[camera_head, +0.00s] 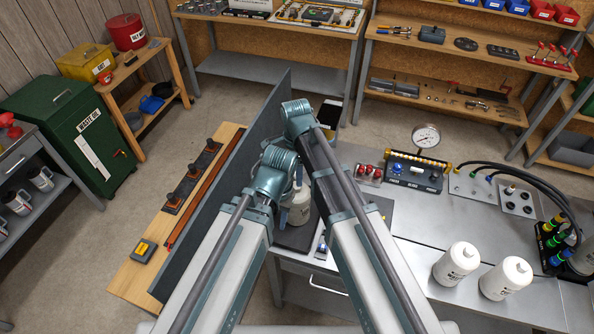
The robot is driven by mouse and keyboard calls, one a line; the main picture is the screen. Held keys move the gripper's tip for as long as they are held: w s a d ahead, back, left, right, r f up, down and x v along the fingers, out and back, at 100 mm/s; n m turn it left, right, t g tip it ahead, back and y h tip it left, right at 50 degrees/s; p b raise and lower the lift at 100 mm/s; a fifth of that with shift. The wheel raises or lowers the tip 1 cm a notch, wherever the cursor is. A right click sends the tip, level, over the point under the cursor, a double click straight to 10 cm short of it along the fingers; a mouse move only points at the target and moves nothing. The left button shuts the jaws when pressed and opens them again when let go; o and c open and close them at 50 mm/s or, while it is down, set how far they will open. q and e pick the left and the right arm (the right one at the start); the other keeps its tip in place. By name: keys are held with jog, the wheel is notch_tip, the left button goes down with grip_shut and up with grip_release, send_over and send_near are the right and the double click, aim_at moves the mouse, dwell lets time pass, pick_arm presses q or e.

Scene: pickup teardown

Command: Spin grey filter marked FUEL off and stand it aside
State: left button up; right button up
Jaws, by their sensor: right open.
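A pale grey-white filter canister (299,215) shows between my two arms, on the dark area of the bench beside the upright panel. Its lettering is too small to read and my arms hide parts of it. My right gripper (298,180) is open, just above the canister's top and mostly hidden by the arms; I cannot tell whether it touches. My left arm's wrist is left of the canister, and its gripper is hidden behind it.
A dark upright panel (228,190) separates the metal bench from a wooden shelf (140,275) on the left. A pressure gauge (426,137), a black fitting rack (415,172) and hoses (535,180) occupy the bench's back and right. Bare metal (425,222) shows between them and the filters.

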notch_tip(320, 180, up, 8)
jog(key=p, duration=0.6)
jog(key=shift+f, duration=0.15)
jog(key=s+d+n, duration=0.6)
jog(key=d+n, duration=0.2)
jog(key=d, duration=0.1)
jog(key=s+d+n, duration=0.5)
jog(key=d+n, duration=0.3)
jog(key=s+a+f+n+b, duration=0.1)
jog(key=a+f+b, duration=0.2)
jog(key=f+b, duration=0.4)
jog(key=s+a+f+n+b, duration=0.1)
jog(key=a+f+b, duration=0.3)
jog(key=f+b, duration=0.4)
jog(key=s+a+f+n+h+b, duration=0.1)
jog(key=s+a+f+b, duration=0.2)
jog(key=f+b, duration=0.5)
jog(key=shift+s+a+f, duration=0.1)
jog(key=shift+a+f, duration=0.1)
jog(key=shift+s+a+f+b, duration=0.2)
jog(key=shift+a+f+b, duration=0.05)
jog(key=shift+f+b, duration=0.15)
jog(key=shift+r, duration=0.1)
